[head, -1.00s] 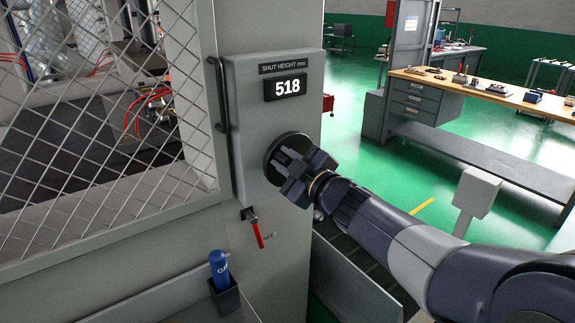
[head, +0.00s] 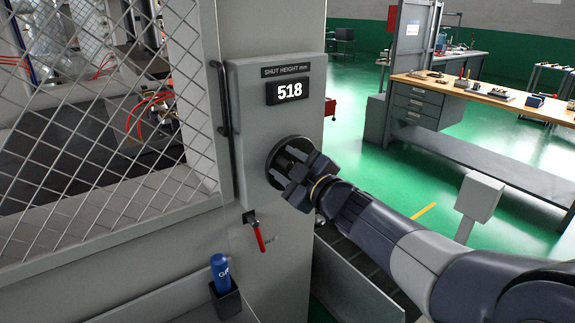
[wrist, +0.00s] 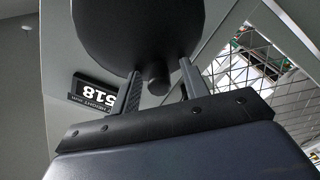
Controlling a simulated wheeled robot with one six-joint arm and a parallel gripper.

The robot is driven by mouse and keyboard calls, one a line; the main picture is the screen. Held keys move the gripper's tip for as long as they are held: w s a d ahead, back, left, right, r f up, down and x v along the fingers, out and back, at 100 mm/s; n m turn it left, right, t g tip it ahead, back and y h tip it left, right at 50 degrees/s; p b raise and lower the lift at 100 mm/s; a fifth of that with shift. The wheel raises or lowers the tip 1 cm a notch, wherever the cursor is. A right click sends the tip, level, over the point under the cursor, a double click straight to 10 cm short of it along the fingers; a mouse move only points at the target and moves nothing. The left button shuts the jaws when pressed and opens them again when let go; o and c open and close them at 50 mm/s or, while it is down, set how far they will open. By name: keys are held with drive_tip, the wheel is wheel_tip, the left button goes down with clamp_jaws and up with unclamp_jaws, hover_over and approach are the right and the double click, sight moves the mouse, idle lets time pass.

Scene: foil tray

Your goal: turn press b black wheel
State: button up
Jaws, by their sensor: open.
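The black wheel (head: 274,160) is a dark round disc on the front of a grey panel, partly hidden by my gripper (head: 286,168). In the wrist view the wheel (wrist: 135,35) fills the top, with a short dark knob (wrist: 158,78) sticking out from it. My gripper (wrist: 158,86) is open, one finger on each side of the knob, with visible gaps to it. A display (head: 290,91) above the wheel reads 518 under the label "SHUT HEIGHT mm".
A red-handled lever (head: 258,238) hangs below the panel, and a blue bottle (head: 220,270) stands in a dark holder. A mesh guard (head: 100,150) with a black handle (head: 221,98) is at the left. A workbench (head: 490,95) stands at the right beyond green floor.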

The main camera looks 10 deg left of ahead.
drive_tip(key=v, duration=1)
drive_tip(key=shift+s+d, duration=0.25)
drive_tip(key=shift+d, duration=0.05)
drive_tip(key=x, duration=1)
drive_tip(key=shift+w+a, duration=0.25)
